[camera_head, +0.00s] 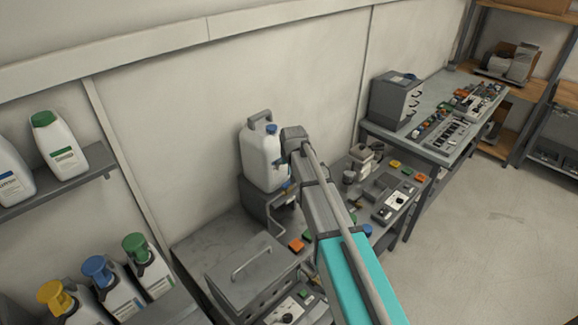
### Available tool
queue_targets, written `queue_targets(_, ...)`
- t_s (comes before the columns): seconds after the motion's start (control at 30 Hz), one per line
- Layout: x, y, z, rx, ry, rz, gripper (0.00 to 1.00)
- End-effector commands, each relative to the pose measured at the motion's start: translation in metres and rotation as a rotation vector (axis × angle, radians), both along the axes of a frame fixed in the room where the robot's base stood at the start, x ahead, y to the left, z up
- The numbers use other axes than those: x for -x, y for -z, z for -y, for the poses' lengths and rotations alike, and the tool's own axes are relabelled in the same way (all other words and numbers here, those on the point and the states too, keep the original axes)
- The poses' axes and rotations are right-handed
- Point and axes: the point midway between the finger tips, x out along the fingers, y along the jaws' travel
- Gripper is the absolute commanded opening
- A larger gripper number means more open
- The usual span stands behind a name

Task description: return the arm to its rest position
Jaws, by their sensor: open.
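My arm reaches from the bottom right up to the middle of the head view, with a teal link and grey links beyond it. My gripper (293,139) is at the dark far end of the arm, just right of the white jug's upper part. It is open, with its fingers hard to make out. The white jug (258,160) has a blue cap and a grey handle, and stands upright on a dark grey unit (256,200). I cannot tell whether the gripper touches the jug. The arm hides part of the bench behind it.
A grey lidded box (250,272) with a handle stands front left of the arm. A control panel (395,203) lies right of it. Bottles with coloured caps (97,270) stand lower left; a shelf (95,178) holds more. A second bench (425,130) stands farther right. The right floor is clear.

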Motion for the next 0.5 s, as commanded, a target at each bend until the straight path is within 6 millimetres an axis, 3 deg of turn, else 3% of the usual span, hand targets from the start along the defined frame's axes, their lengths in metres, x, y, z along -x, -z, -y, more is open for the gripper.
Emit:
queue_targets(0.37,0.0,0.0,0.0,0.0,0.0,0.0,1.0)
queue_targets(0.5,0.01,0.008,0.009,0.003,0.007,-0.012,1.0)
